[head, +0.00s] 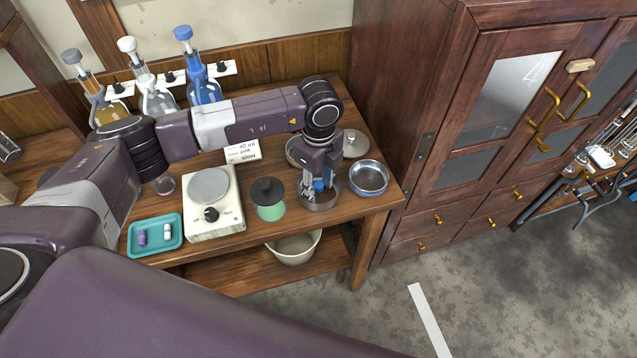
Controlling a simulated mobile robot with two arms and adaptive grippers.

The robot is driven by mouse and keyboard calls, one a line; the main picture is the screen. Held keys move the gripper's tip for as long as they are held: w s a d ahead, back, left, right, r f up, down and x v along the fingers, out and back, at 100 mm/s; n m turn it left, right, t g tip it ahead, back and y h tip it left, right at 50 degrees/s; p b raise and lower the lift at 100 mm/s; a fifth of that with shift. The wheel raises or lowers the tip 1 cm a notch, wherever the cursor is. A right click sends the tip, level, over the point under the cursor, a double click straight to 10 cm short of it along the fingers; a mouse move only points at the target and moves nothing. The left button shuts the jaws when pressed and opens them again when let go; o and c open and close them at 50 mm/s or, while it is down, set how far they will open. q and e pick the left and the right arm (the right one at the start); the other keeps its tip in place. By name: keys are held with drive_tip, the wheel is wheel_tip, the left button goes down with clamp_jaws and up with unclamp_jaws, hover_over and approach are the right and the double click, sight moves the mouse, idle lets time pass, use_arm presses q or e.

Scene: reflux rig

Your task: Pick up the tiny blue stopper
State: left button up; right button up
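The tiny blue stopper (319,186) shows as a small blue spot low between the fingers of my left gripper (318,190). The gripper points down over a round metal dish (322,206) near the front right of the wooden bench. The fingers partly hide the stopper and the dish. I cannot tell whether the fingers press on the stopper or stand apart from it, or whether it touches the dish. My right gripper is not in view.
A lidded green jar (270,208) stands just left of the dish, and another metal dish (369,187) close right. A hotplate (225,222), a teal tray (134,238) with small purple and white pieces, and stoppered flasks (204,88) occupy the left. A cabinet (440,140) stands right.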

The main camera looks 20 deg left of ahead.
use_arm(q)
drive_tip(key=c, duration=0.8)
